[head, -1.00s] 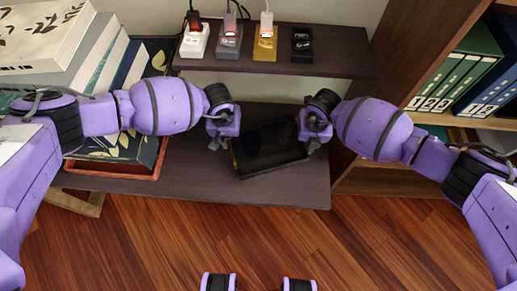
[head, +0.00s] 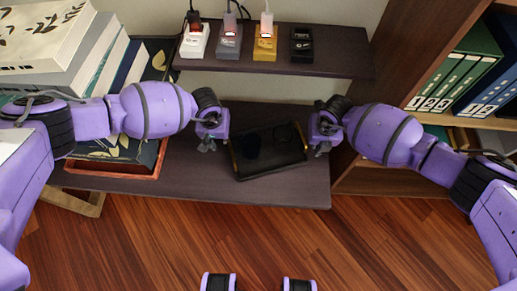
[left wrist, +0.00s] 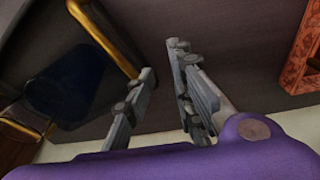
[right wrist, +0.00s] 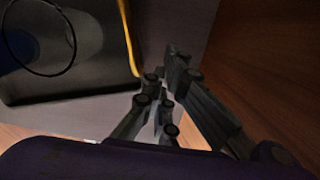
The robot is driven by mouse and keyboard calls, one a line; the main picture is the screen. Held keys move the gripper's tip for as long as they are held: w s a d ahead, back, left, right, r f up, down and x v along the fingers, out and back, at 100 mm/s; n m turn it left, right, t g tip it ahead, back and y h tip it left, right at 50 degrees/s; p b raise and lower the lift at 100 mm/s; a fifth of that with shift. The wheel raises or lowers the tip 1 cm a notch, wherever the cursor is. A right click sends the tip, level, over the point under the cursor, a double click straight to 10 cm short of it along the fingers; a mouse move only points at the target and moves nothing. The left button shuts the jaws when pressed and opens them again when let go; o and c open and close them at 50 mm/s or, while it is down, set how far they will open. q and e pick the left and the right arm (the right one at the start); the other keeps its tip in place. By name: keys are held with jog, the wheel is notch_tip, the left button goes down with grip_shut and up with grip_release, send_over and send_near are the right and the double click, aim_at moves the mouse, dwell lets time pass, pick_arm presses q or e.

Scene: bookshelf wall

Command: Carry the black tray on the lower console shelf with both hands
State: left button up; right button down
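The black tray (head: 270,168) lies flat on the lower console shelf (head: 190,170), slightly turned. It has gold handles at its left and right ends and dark items on it. My left gripper (head: 207,143) is just left of the tray, apart from it. In the left wrist view its fingers (left wrist: 160,58) are parted and empty, with a gold handle (left wrist: 105,38) beside them. My right gripper (head: 321,149) is just right of the tray. In the right wrist view its fingers (right wrist: 160,65) are parted and empty beside the other gold handle (right wrist: 128,38).
A dark blue cup-like item (head: 251,146) and a dark ring-shaped item (head: 283,134) sit on the tray. An orange-red tray (head: 115,170) with books is at the left. The upper shelf (head: 340,62) holds several small devices. A bookcase (head: 400,60) stands right.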

jog(key=c, duration=2)
grip_release()
